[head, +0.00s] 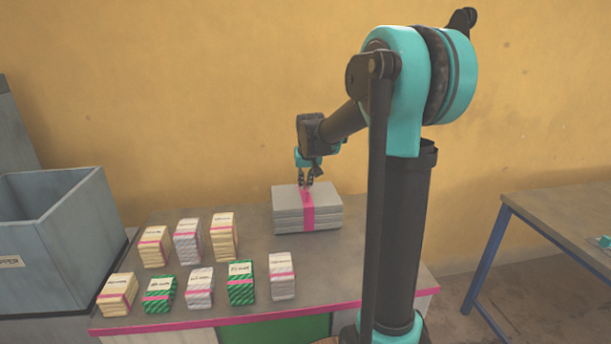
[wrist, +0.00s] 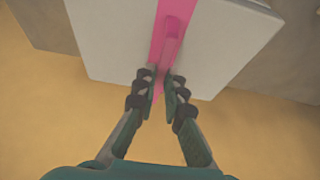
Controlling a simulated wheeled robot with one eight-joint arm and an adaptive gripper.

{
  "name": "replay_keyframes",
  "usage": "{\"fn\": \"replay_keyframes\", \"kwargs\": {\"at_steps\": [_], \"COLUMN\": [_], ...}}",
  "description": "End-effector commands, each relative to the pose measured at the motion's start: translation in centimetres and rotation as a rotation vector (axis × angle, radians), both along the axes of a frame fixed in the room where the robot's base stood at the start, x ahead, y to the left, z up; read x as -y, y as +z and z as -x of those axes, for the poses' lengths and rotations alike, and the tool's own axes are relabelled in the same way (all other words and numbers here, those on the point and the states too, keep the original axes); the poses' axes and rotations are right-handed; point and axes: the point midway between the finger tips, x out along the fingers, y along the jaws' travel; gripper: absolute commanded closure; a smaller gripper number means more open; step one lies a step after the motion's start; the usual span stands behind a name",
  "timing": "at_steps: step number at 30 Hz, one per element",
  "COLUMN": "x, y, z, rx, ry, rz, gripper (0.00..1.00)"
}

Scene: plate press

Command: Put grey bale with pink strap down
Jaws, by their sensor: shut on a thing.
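The grey bale with pink strap (head: 281,210) is at the back right of the table, a stack of flat grey slabs bound by one pink strap. My gripper (head: 309,184) is directly above its top, fingers pointing down. In the wrist view the bale (wrist: 115,45) fills the upper middle, with a raised pink strap handle running along its middle. My gripper's fingertips (wrist: 160,78) are close together on the near end of that handle. The bale looks level; whether its underside touches the table cannot be told.
The table (head: 250,262) has a pink front edge and bears several small banded bundles (head: 240,283) left of and in front of the bale. A grey bin (head: 60,240) stands at the left. Another table (head: 560,215) is at the right, and a yellow wall is behind.

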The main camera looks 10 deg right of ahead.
Motion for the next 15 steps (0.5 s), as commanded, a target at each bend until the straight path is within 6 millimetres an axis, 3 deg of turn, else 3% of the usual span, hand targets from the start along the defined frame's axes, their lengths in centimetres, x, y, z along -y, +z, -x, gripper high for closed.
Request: {"fn": "replay_keyframes", "kwargs": {"at_steps": [14, 15], "x": [0.0, 0.0], "y": [-0.84, -0.97], "z": [-0.04, -0.04], "rx": [0.001, 0.0], "ry": [0.0, 0.0], "rz": [0.0, 0.0], "gripper": [1.0, 0.89]}}
